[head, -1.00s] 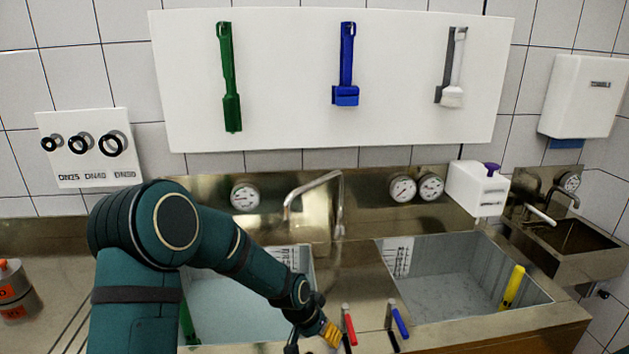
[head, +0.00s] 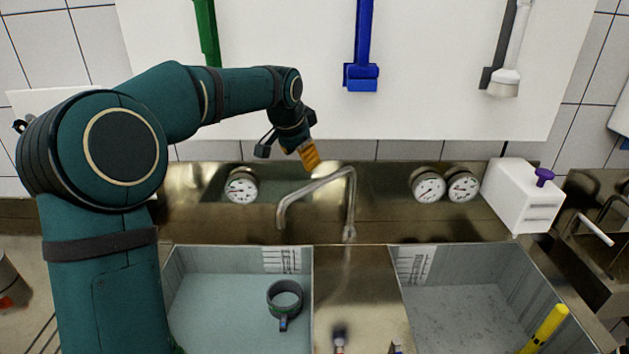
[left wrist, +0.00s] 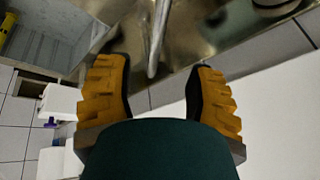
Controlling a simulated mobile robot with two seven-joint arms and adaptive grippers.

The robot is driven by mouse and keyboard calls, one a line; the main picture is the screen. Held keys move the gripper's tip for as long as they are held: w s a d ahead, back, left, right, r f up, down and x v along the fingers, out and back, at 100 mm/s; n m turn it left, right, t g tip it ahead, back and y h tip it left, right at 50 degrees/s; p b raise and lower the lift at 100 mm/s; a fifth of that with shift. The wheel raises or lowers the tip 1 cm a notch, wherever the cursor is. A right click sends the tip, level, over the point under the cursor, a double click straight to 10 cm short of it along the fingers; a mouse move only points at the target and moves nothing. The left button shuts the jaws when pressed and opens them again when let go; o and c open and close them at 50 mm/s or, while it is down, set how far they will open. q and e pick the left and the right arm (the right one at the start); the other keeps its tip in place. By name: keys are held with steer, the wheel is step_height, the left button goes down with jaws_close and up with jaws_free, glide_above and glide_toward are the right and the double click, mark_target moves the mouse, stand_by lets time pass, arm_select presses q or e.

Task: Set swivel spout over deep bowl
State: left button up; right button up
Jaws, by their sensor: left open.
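The swivel spout (head: 318,184) is a bent metal pipe on the steel ledge between two basins. Its outlet end points left, above the back of the left basin (head: 178,300), which holds pale water. The right basin (head: 525,265) has a grey floor; I cannot tell which one is the deep bowl. My left gripper (head: 311,157), with orange fingers, is above the spout and close to it. In the left wrist view the gripper (left wrist: 157,75) is open, and the spout (left wrist: 158,35) appears between its fingertips; no contact is visible. My right gripper is out of view.
A grey ring-shaped mug (head: 285,299) sits in the left basin. A yellow tool (head: 546,328) leans in the right basin. Gauges (head: 241,187) line the backsplash. A white box (head: 520,197) stands right, and a blue brush (head: 361,70) hangs on the board.

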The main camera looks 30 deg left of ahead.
mark_target(310, 186)
arm_select(q)
steer(key=x, duration=1.3)
steer(key=shift+s, duration=0.15)
steer(key=shift+o, duration=0.3)
jaws_close()
steer(key=shift+d, duration=0.1)
